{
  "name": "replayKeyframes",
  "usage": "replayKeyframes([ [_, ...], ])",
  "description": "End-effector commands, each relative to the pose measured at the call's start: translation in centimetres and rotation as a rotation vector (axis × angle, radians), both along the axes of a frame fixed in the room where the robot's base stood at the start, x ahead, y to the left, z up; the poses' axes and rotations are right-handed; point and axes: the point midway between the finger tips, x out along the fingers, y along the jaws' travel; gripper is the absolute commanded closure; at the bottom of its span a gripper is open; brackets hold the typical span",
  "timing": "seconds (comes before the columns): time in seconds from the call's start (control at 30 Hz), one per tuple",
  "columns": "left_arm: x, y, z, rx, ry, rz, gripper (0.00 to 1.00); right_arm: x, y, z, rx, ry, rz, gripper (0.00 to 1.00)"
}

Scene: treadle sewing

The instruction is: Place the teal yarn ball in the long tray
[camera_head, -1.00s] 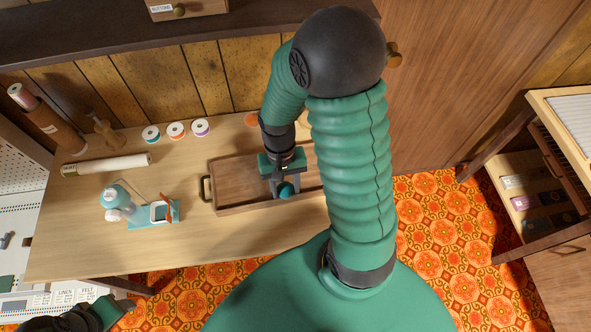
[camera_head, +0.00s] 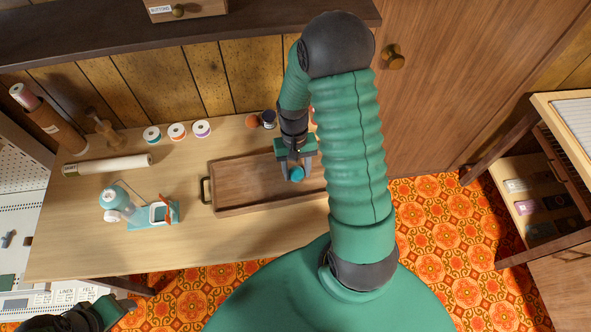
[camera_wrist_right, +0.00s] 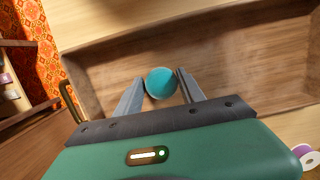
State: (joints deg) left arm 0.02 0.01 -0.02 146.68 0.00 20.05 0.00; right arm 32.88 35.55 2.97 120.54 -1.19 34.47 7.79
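The teal yarn ball (camera_head: 297,173) is between the two grey fingers of my right gripper (camera_head: 297,168), over the long tray. In the right wrist view the ball (camera_wrist_right: 161,83) sits at the fingertips, with a finger (camera_wrist_right: 131,100) touching or nearly touching each side. The long wooden tray (camera_head: 235,187) lies on the table, and its bare floor shows left of the gripper. I cannot tell whether the ball touches the floor. My arm hides the tray's right end. Part of my left gripper (camera_head: 106,311) shows at the bottom left; its fingers are unclear.
Thread spools (camera_head: 177,131) stand behind the tray. A teal pincushion stand (camera_head: 114,198) and a small teal holder (camera_head: 160,213) are on the left of the table. A pale roll (camera_head: 107,165) lies behind them. A dark shelf (camera_head: 180,32) overhangs the back.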

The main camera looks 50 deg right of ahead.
Motion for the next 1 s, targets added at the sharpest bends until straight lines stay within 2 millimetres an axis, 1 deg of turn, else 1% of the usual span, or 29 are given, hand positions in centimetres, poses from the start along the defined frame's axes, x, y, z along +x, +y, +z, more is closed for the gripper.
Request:
replayKeyframes([
  [0.03,0.0,0.0,0.0,0.0,0.0,-0.001,0.44,0.0,0.0,0.0,0.0,0.0,-0.001,0.47],
  [0.1,0.0,0.0,0.0,0.0,0.0,-0.001,0.44,0.0,0.0,0.0,-0.001,0.001,-0.001,0.38],
  [0.13,0.0,0.0,0.0,0.0,0.0,-0.001,0.44,0.0,0.0,0.1,-0.001,0.0,0.0,0.35],
  [0.37,0.0,0.0,0.0,0.0,0.0,-0.001,0.44,0.0,0.2,0.2,-0.004,-0.001,0.001,0.35],
  [0.47,0.0,0.0,0.3,0.0,0.0,-0.001,0.44,0.0,0.2,0.7,-0.003,-0.001,0.0,0.35],
  [0.57,0.0,0.0,0.5,0.0,0.0,0.0,0.44,0.3,-0.1,2.2,-0.004,-0.004,0.0,0.35],
  [0.73,0.0,0.0,0.9,0.0,0.0,0.0,0.44,0.8,-0.5,5.8,-0.004,-0.004,0.0,0.35],
  [0.8,0.0,0.0,1.0,0.0,0.0,0.0,0.44,1.0,-0.6,6.9,-0.004,-0.002,0.001,0.35],
  [0.87,0.0,0.0,1.1,0.0,0.0,-0.001,0.44,1.1,-0.6,7.5,-0.004,-0.002,0.002,0.35],
  [0.93,0.0,0.0,1.1,0.0,0.0,-0.001,0.44,1.5,0.4,8.2,-0.014,-0.021,0.041,0.35],
  [0.97,0.0,0.0,1.1,0.0,0.0,-0.001,0.44,1.7,1.5,8.6,-0.025,-0.041,0.08,0.35],
  [1.0,0.0,0.0,1.1,0.0,0.0,-0.001,0.44,2.1,3.4,9.2,-0.045,-0.08,0.151,0.35],
])
